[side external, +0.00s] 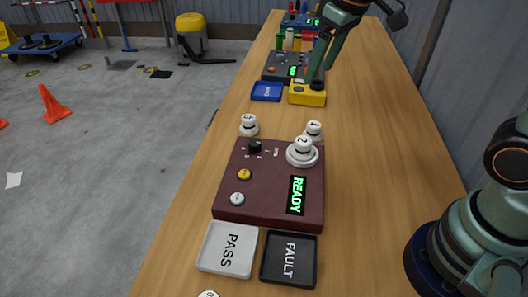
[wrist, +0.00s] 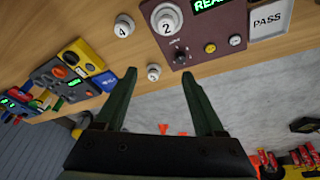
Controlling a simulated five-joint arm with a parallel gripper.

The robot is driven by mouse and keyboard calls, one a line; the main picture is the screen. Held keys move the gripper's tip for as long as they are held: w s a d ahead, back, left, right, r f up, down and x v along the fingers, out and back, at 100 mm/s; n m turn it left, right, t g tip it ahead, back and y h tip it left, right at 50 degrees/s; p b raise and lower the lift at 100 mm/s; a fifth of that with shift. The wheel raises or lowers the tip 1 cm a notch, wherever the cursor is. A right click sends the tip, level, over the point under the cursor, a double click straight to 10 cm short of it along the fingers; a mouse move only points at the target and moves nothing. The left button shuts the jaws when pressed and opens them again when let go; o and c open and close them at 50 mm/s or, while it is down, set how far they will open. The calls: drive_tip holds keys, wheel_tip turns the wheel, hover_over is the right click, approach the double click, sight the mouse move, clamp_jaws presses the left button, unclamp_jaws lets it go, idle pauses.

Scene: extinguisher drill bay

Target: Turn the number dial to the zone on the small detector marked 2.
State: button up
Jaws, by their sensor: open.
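A dark red panel (side external: 270,190) on the bench carries a black number dial (side external: 255,147), which also shows in the wrist view (wrist: 180,57). The small white detector marked 2 (side external: 303,152) stands upright on a white round base on the panel; it is also in the wrist view (wrist: 167,23). The dial's pointer and marks are too small to read. A green READY display (side external: 296,195) is lit. My gripper (wrist: 158,74) is open and empty. In the side view my gripper (side external: 317,80) is over the far bench, beyond the panel and apart from the dial.
A detector marked 4 (side external: 314,130) and another detector (side external: 249,125) stand behind the panel. PASS (side external: 227,250) and FAULT (side external: 289,260) trays lie in front. A yellow box (side external: 307,94), blue tray (side external: 266,91) and grey panel (side external: 284,67) are farther back. Bench right of the panel is clear.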

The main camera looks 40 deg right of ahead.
drive_tip(key=w+a+f+n+g, duration=0.1)
drive_tip(key=w+a+f+n, duration=0.1)
drive_tip(key=w+a+f, duration=0.3)
drive_tip(key=n+g, duration=0.2)
hover_over(255, 142)
wheel_tip(255, 142, down, 5)
wheel_tip(255, 142, down, 12)
drive_tip(key=shift+r, duration=0.15)
drive_tip(key=shift+s+a, duration=0.1)
clamp_jaws()
